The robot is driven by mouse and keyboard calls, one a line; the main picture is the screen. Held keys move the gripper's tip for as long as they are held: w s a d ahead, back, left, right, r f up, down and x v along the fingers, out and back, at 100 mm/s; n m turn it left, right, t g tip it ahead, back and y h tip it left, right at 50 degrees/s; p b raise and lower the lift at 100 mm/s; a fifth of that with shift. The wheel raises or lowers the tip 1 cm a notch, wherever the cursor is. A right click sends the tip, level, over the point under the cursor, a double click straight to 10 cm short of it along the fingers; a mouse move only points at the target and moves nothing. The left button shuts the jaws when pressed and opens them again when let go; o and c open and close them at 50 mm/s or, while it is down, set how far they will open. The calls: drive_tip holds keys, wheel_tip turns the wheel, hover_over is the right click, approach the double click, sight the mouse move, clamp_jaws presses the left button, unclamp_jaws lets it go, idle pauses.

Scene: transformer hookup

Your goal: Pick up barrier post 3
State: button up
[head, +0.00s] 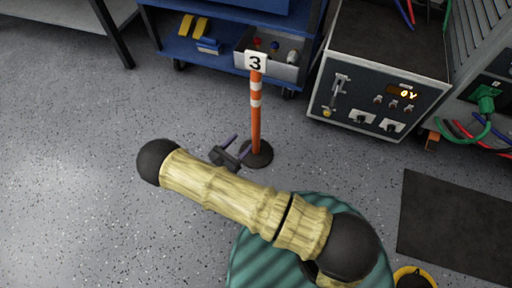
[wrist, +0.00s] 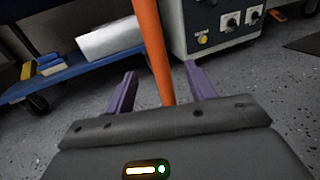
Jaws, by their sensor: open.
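Barrier post 3 (head: 256,115) stands upright on the floor in the head view. It is an orange pole with white bands, a white sign with a black 3 on top and a dark round base (head: 257,154). My gripper (head: 233,144) is low beside the pole, near the base. In the wrist view the orange pole (wrist: 152,48) rises between the two purple fingers of my gripper (wrist: 160,82). The fingers are apart, with a gap on each side of the pole. The base is hidden in the wrist view.
A blue cart (head: 225,35) with a grey bin (head: 272,66) stands behind the post. A grey control cabinet (head: 378,95) with a lit display is to the right. A dark mat (head: 455,225) lies at the right. Speckled floor (head: 75,150) at the left is clear.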

sight(253, 127)
drive_tip(key=b+x, duration=0.2)
drive_tip(key=x, duration=0.2)
drive_tip(key=shift+w+d+f, duration=0.15)
drive_tip(key=shift+d, duration=0.05)
drive_tip(key=shift+w+d+r, duration=0.2)
drive_tip(key=shift+w, duration=0.1)
drive_tip(key=shift+w+d+f+b, duration=0.1)
drive_tip(key=shift+w+d+b, duration=0.15)
drive_tip(key=shift+w+b, duration=0.2)
drive_tip(key=b+x, duration=0.3)
drive_tip(key=shift+w+r, duration=0.2)
drive_tip(key=shift+w, duration=0.15)
drive_tip(key=shift+w+d+r, duration=0.15)
drive_tip(key=shift+w+r, duration=0.05)
drive_tip(key=shift+w, duration=0.1)
